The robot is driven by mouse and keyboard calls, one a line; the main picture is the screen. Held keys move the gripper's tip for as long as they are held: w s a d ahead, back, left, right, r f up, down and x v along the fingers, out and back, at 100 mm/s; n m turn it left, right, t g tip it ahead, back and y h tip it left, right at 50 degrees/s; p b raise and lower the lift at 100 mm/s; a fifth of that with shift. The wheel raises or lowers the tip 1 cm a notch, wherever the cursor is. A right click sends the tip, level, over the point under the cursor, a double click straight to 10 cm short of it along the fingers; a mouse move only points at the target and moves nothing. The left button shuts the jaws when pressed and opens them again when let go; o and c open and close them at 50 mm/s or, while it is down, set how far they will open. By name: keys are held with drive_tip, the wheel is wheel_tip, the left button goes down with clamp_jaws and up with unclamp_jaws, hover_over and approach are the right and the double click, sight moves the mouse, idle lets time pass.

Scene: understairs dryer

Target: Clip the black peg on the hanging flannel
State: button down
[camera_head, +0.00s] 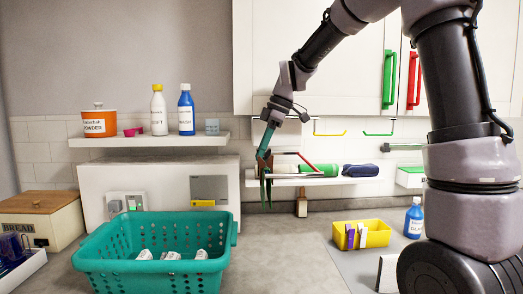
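My gripper (265,168) is at the left end of the small wall shelf, under the cabinet, pointing down. Dark green, narrow shapes hang at its tips; I cannot tell whether these are fingers, a peg or cloth. A red bar slants just right of it. I cannot make out a black peg or clearly identify a hanging flannel. The yellow tray (373,226) on the worktop at the right holds several small upright white and purple pieces (353,238), possibly pegs. Whether the gripper holds anything is unclear at this size.
The small shelf (340,181) bears a green roll (322,169) and a navy roll (360,170). A teal basket (100,265) with white items stands at front left. A blue bottle (414,218) stands right of the yellow tray. The worktop between basket and tray is clear.

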drive_tip(key=c, duration=0.7)
unclamp_jaws()
drive_tip(key=shift+o, duration=0.2)
drive_tip(key=v, duration=1)
drive_tip(key=s+d+r+m+t, duration=0.1)
drive_tip(key=s+d+m+t, duration=0.1)
drive_tip(key=s+d+m, duration=0.4)
drive_tip(key=s+d+f+m+t+h, duration=0.1)
drive_tip(key=s+d+f+m+t, duration=0.1)
drive_tip(key=s+d+m, duration=0.3)
drive_tip(key=s+d+f+m+t+h, duration=0.1)
drive_tip(key=s+d+f+m+t, duration=0.2)
drive_tip(key=s+m, duration=0.5)
drive_tip(key=d+f+m, duration=0.1)
drive_tip(key=d+m, duration=0.1)
drive_tip(key=m, duration=0.1)
drive_tip(key=shift+s, duration=0.35)
